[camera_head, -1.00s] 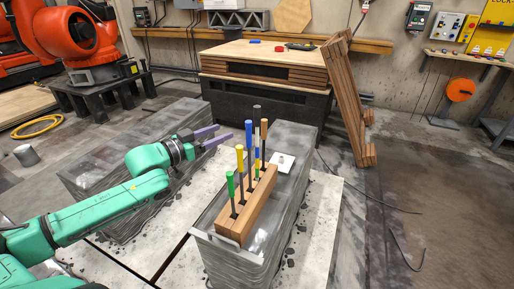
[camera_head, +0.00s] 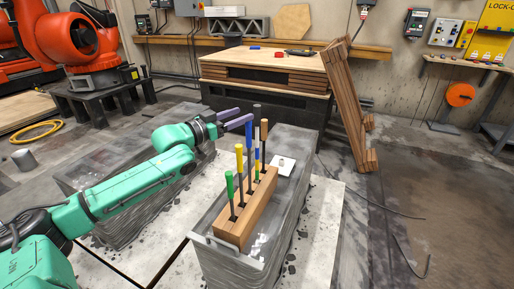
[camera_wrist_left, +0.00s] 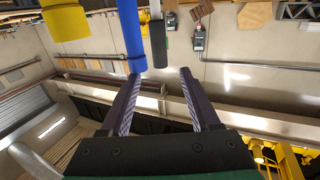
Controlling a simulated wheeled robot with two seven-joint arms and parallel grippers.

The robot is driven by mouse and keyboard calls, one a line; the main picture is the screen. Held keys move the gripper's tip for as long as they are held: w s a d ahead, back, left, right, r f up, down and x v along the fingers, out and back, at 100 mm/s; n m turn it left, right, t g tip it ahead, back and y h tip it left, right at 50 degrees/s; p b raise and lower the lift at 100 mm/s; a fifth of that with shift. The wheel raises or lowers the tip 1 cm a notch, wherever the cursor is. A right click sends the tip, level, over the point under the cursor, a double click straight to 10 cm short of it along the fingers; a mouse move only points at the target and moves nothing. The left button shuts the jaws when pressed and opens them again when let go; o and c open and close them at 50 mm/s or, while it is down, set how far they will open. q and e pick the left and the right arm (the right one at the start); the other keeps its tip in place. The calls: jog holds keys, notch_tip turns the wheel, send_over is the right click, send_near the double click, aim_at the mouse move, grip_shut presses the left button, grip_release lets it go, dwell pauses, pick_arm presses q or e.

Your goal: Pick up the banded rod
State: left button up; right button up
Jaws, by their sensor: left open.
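A wooden rack (camera_head: 240,222) holds several upright rods. My right gripper is not in view.
The rack stands on a grey block (camera_head: 210,250) with a small white plate (camera_head: 284,166) beside it. Another grey block lies under my left arm. A wooden-topped bench (camera_head: 262,62) stands behind, with a leaning wooden frame (camera_head: 347,105) at its right.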

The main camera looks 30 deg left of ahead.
aim_at(257, 108)
pick_arm(q)
jog(key=shift+p+x, duration=0.55)
jog(key=shift+x, duration=0.7)
jog(key=p+x, duration=0.1)
jog(key=x, duration=0.4)
jog(key=shift+p, duration=0.35)
jog(key=shift+w+d+f, duration=0.1)
jog(key=shift+w, duration=0.1)
jog(key=shift+s, duration=0.1)
grip_shut()
